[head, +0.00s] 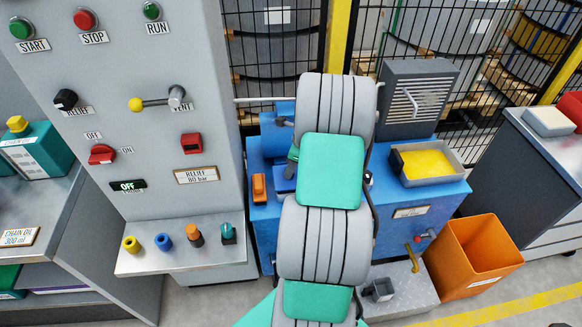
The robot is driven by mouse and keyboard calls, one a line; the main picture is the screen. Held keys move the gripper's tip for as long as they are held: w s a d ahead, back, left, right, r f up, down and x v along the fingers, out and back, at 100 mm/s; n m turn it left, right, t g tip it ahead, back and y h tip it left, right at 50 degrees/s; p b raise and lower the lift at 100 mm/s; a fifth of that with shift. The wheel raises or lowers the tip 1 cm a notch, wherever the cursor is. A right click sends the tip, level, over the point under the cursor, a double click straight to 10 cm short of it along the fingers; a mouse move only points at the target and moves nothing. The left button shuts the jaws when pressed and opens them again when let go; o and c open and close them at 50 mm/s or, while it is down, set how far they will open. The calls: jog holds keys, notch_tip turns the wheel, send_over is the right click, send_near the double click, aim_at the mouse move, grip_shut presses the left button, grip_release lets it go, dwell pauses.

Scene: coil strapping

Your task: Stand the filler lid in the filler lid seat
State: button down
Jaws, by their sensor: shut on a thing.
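My arm stretches up from the bottom centre over the blue machine (411,222). Its grey and green links hide the middle of that machine. My gripper and whatever it holds are hidden behind the arm, so I cannot see the jaws. I cannot make out the filler lid or say for sure which part is its seat. An orange part (259,187) and a blue part (284,180) show on the machine just left of my arm.
A control panel (140,90) stands left, with a shelf (180,262) of several coloured knobs. On the machine's right are a tray of yellow material (451,181) and a grey vented box (417,97). An orange bin (473,260) stands on the floor. Mesh fencing runs behind.

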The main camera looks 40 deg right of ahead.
jog(key=shift+f, duration=0.2)
dwell(0.5)
jog(key=shift+f, duration=0.85)
jog(key=c, duration=1)
grip_release()
jog(key=shift+c, duration=0.2)
